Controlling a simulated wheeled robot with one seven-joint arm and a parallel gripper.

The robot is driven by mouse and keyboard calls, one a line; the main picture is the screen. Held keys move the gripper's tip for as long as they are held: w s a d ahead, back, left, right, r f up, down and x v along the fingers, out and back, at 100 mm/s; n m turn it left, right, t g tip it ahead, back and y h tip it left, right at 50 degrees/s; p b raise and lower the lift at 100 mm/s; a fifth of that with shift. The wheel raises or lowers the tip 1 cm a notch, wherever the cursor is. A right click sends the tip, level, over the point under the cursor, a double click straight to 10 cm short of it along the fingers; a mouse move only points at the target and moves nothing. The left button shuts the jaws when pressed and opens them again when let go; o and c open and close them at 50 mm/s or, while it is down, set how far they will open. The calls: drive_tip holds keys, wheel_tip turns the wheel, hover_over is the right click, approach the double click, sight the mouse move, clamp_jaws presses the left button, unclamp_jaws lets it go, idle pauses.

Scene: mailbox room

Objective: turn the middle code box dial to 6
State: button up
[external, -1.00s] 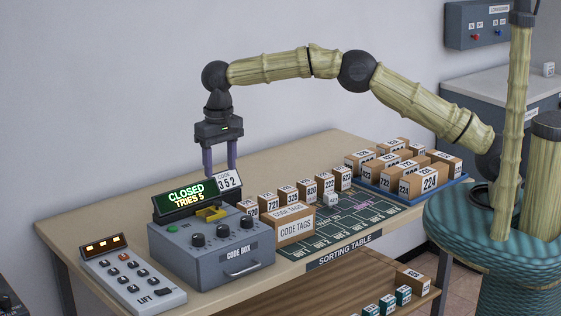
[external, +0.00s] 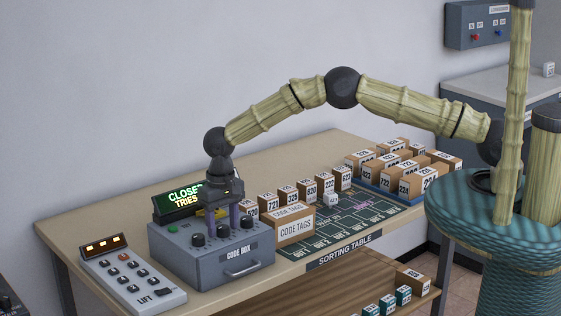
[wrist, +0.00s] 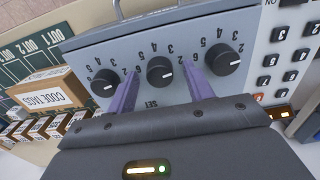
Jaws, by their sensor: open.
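The code box (external: 190,265) is a grey box at the left of the sorting table, with a row of three black dials on top. The middle dial (external: 222,231) sits between the two fingers of my gripper (external: 222,218). In the wrist view the middle dial (wrist: 159,71) has a white pointer mark toward the lower right and digits around it; I cannot tell its exact setting. My gripper's purple fingers (wrist: 160,84) stand apart on either side of it, with gaps showing. The green display (external: 178,203) reads CLOSED, partly hidden by my gripper.
The left dial (external: 197,240) and right dial (external: 246,221) stand close beside my fingers. A keypad marked LIFT (external: 133,278) lies left of the box. A CODE TAGS carton (external: 294,227) and small numbered boxes stand to the right.

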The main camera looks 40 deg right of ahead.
drive_tip(key=shift+f, duration=0.15)
drive_tip(key=c, duration=1)
